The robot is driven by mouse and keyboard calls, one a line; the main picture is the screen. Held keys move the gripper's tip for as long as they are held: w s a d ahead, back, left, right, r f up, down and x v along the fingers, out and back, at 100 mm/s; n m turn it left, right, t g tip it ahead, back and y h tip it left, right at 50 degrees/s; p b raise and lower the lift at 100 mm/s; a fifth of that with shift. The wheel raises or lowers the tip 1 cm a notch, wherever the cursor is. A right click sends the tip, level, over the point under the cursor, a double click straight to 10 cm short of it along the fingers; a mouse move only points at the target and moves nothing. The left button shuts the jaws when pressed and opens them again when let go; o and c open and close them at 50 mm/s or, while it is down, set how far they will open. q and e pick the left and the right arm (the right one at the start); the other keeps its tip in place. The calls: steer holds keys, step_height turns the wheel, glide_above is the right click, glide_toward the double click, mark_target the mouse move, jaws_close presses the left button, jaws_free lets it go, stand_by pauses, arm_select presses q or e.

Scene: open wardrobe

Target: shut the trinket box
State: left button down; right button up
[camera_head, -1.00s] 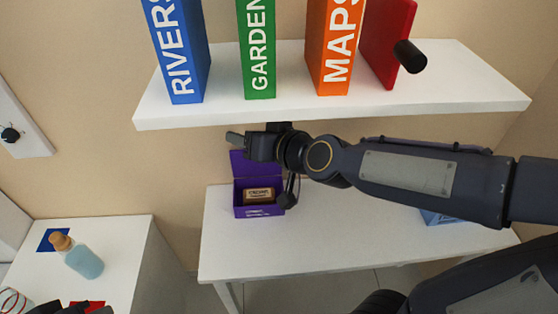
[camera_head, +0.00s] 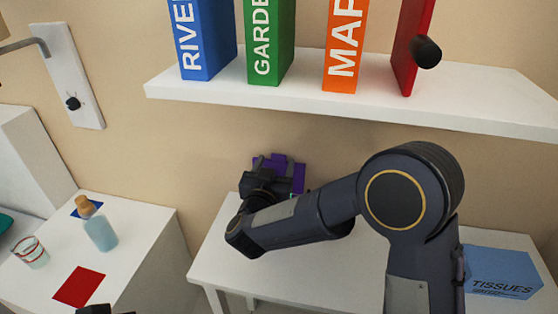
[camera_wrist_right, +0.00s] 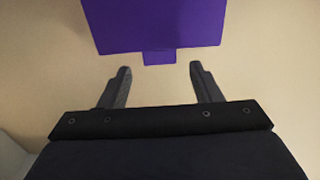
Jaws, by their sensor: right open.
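The purple trinket box (camera_head: 298,176) is on the white table, mostly hidden behind my right gripper (camera_head: 272,165). In the right wrist view a purple panel of the box (camera_wrist_right: 152,22), with a small tab, fills the top. My right gripper (camera_wrist_right: 160,69) is open and empty there, its fingertips just below the panel and either side of the tab, with no clear contact. The inside of the box is hidden now, and I cannot tell the lid's angle. A small dark part at the bottom left of the head view, likely my left gripper (camera_head: 94,309), is mostly cut off.
A white shelf (camera_head: 345,103) with several upright books hangs above the box. A blue tissue box (camera_head: 500,272) is at the table's right. A side table at left holds a corked bottle (camera_head: 100,232), a striped glass (camera_head: 31,252) and a red square (camera_head: 79,287).

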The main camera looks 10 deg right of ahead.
mark_target(278, 156)
steer(key=shift+x, duration=1.5)
jaws_close()
